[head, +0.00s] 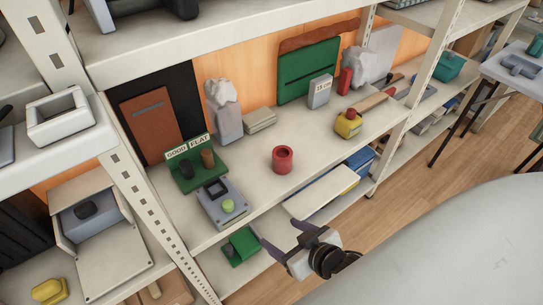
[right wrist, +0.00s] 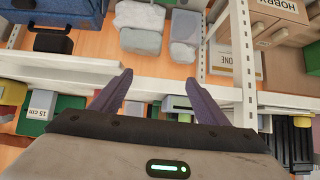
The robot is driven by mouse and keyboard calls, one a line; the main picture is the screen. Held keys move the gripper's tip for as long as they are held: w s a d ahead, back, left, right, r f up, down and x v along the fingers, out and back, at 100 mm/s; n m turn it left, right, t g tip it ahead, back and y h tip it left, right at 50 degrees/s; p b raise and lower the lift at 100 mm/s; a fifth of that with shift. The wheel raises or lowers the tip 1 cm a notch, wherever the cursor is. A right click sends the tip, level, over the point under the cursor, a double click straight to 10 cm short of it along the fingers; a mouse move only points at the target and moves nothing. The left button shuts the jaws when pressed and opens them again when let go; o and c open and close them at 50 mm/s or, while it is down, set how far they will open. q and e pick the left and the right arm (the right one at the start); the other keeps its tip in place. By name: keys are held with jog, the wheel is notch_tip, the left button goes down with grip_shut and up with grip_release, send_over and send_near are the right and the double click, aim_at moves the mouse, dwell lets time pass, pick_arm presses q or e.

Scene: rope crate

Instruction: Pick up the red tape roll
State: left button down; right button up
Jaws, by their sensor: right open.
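The red tape roll (head: 283,160) stands on the middle shelf (head: 335,160) in the head view, near the shelf's front half, with clear surface around it. My right gripper (head: 283,237) is in front of and below that shelf's front edge, well apart from the roll. Its two purple-grey fingers are spread, with nothing between them. The same open fingers show in the right wrist view (right wrist: 158,78), where I cannot make out the roll. My left gripper is not in view.
A shelf post (head: 135,175) rises at left.

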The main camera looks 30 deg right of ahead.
jog(key=shift+m+t+h, duration=0.5)
jog(key=shift+t+h, duration=0.1)
jog(key=shift+t, duration=0.1)
jog(key=w+d, duration=0.1)
jog(key=w, duration=0.1)
jog(key=w+d+b, duration=0.1)
jog(key=d, duration=0.1)
jog(key=w+d+r+b, duration=0.1)
jog(key=w, duration=0.1)
jog(key=shift+w+d, duration=0.3)
jog(key=shift+w, duration=0.05)
jog(key=m+t+h+b, duration=0.1)
jog(key=t+h+b, duration=0.1)
send_near(287, 164)
jog(key=x, duration=0.3)
jog(key=shift+w+a+f, duration=0.2)
jog(key=shift+f, duration=0.15)
jog(key=x, duration=0.3)
jog(key=shift+w+d+b, duration=0.1)
jog(key=shift+w+b, duration=0.15)
jog(key=shift+b, duration=0.1)
jog(key=b+x, duration=0.1)
jog(key=x, duration=0.5)
jog(key=shift+s+d, duration=0.1)
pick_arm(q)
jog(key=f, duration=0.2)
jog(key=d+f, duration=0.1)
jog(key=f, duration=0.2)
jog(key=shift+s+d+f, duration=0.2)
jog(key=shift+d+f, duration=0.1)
